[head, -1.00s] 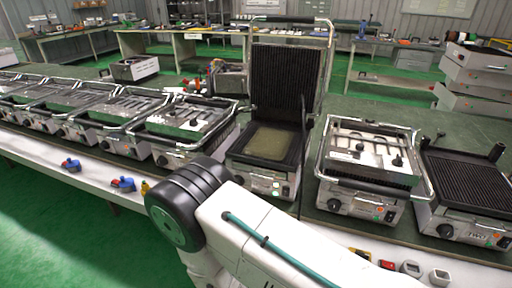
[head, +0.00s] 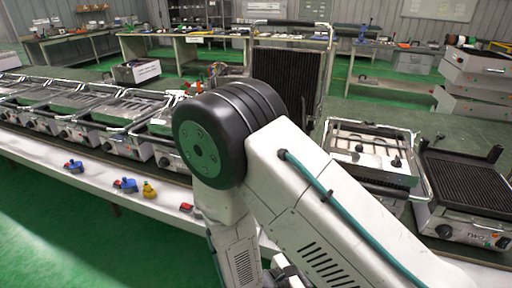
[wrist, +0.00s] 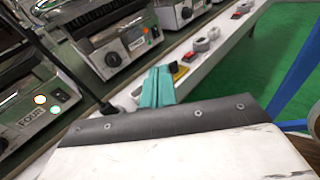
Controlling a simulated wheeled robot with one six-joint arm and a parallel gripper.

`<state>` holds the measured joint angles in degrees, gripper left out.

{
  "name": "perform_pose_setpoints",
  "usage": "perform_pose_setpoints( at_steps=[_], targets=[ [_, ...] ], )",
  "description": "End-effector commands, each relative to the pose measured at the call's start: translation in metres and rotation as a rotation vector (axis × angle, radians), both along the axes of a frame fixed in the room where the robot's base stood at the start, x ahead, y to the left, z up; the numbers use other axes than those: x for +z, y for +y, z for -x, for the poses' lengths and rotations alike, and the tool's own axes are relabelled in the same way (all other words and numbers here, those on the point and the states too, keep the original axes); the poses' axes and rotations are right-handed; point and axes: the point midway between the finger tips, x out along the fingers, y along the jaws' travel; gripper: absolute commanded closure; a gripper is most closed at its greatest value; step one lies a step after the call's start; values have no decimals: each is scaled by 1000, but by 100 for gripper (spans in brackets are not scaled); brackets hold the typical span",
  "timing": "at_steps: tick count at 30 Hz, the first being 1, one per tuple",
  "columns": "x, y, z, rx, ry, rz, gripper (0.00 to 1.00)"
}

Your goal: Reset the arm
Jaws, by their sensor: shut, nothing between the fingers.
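My arm rises large in the middle of the head view, with its black joint in front of the open grill (head: 292,78). My gripper (wrist: 158,84) shows in the wrist view as teal fingers closed together, with nothing between them. It points toward the bench's front edge, beside the row of grills. In the head view the gripper is not clearly seen. The arm hides the lower part of the open grill, whose ribbed lid stands upright.
Closed grills (head: 110,115) line the bench at left. Another grill (head: 370,150) and a ribbed grill (head: 468,185) stand at right. Blue (head: 125,185) and yellow (head: 149,190) small parts lie on the white front ledge. Green floor is clear in front.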

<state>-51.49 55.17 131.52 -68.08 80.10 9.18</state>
Motion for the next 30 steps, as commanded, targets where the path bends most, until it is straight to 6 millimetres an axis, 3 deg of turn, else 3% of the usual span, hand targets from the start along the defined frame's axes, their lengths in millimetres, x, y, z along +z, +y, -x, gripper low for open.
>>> perform_pose_setpoints(
  at_steps=[3,9,21,30],
  targets=[
    [41,-17,8,-204,-48,-97,100],
    [99,-41,33,-544,-125,-285,100],
    [189,-64,82,-1108,-298,-742,100],
    [248,-71,110,-1406,-475,-1127,100]
  ],
)
